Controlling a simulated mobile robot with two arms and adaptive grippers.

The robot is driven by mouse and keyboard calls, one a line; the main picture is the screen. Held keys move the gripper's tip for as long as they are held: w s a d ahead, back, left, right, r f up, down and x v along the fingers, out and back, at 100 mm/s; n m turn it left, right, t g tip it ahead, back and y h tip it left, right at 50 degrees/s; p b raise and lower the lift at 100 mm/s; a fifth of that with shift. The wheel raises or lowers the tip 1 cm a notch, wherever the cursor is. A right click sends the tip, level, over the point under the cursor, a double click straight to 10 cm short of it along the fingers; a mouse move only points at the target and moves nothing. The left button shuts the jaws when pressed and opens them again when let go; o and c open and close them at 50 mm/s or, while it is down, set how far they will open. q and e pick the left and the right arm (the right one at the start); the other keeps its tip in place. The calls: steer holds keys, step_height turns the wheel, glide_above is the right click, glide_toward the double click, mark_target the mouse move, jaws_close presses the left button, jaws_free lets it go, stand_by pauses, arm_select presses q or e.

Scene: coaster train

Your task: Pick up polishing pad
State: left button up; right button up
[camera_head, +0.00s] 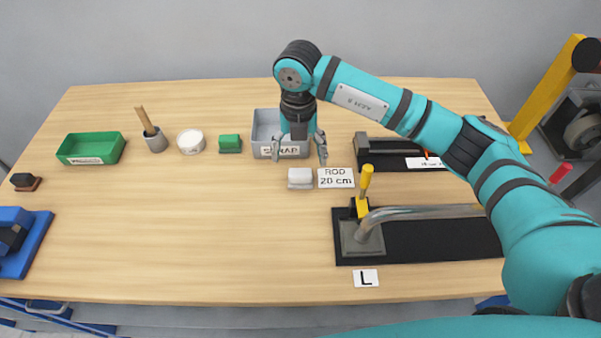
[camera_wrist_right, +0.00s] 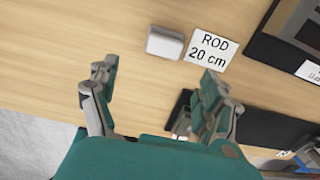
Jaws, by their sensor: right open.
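A small pale grey-white block (camera_head: 300,178) with rounded edges, which looks like the polishing pad, lies on the table in front of the scrap bin. In the right wrist view the block (camera_wrist_right: 165,43) lies beyond the fingertips, beside the "ROD 20 cm" card. My right gripper (camera_head: 300,160) points down above the table near the block, its fingers spread apart. In the right wrist view the right gripper (camera_wrist_right: 157,78) is open with nothing between its fingers. My left gripper is out of view.
The grey scrap bin (camera_head: 265,128) stands behind the block. The "ROD 20 cm" card (camera_head: 336,177) lies close on its right. A bending fixture with a yellow-handled clamp (camera_head: 365,190) stands at front right. A green block (camera_head: 230,144) sits further left.

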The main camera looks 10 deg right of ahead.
mark_target(300, 174)
step_height(300, 174, down, 4)
steer(key=shift+w+r+p, duration=0.15)
steer(key=shift+p, duration=0.2)
steer(key=shift+f+p, duration=0.35)
steer(key=shift+f, duration=0.1)
steer(key=f, duration=0.1)
steer(key=f+p, duration=0.1)
steer(key=f, duration=0.1)
steer(key=shift+w+d+f+p, duration=0.1)
steer(key=shift+d+f+p, duration=0.15)
steer(key=shift+f+p, duration=0.1)
steer(key=shift+f, duration=0.45)
steer(key=shift+c, duration=0.2)
